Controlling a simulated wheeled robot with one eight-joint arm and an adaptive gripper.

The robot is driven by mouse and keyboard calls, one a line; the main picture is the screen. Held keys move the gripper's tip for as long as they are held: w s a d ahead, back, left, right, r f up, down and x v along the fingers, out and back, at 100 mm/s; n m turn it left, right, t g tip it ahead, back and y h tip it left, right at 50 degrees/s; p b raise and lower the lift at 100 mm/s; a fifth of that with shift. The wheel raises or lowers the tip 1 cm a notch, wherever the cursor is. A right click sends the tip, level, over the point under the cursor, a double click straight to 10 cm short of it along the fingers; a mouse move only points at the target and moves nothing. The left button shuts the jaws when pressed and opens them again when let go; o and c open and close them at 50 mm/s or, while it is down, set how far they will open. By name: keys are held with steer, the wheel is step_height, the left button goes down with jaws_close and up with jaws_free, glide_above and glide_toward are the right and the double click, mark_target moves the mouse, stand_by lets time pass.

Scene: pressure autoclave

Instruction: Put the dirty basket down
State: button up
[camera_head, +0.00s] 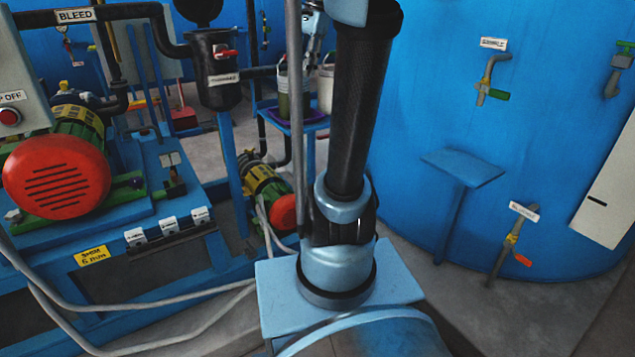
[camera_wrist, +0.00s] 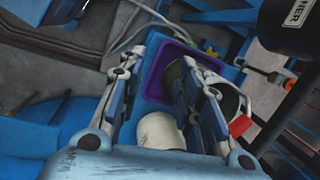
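My gripper (camera_wrist: 172,52) points down over a small blue stand with a purple tray (camera_wrist: 152,82). Its two fingers are apart, with a visible gap between them. An olive-green round basket (camera_wrist: 174,76) shows at the tray between the fingertips, partly hidden by the right finger; I cannot tell if a finger touches it. A pale cylinder (camera_wrist: 160,130) shows between the fingers, nearer the palm. In the head view, a bucket with greenish contents (camera_head: 285,97) and a white bucket (camera_head: 326,88) stand on the stand, partly behind my arm.
A black condenser pot (camera_head: 215,72) hangs left of the stand, and shows at the wrist view's upper right (camera_wrist: 290,20). A big blue tank (camera_head: 440,110) with valves fills the right. A red-faced motor (camera_head: 57,175) is at the left.

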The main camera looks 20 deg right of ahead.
steer(key=s+f+n+h, duration=0.1)
steer(key=s+f+n, duration=0.5)
steer(key=s+f, duration=0.5)
steer(key=s+f+n+t+h, duration=0.1)
steer(key=s+f+n, duration=0.5)
steer(key=f, duration=1.2)
steer(key=s+a, duration=0.1)
steer(key=s, duration=0.3)
steer(key=shift+s+h, duration=0.4)
steer(key=shift+o, duration=0.2)
steer(key=shift+d, duration=0.1)
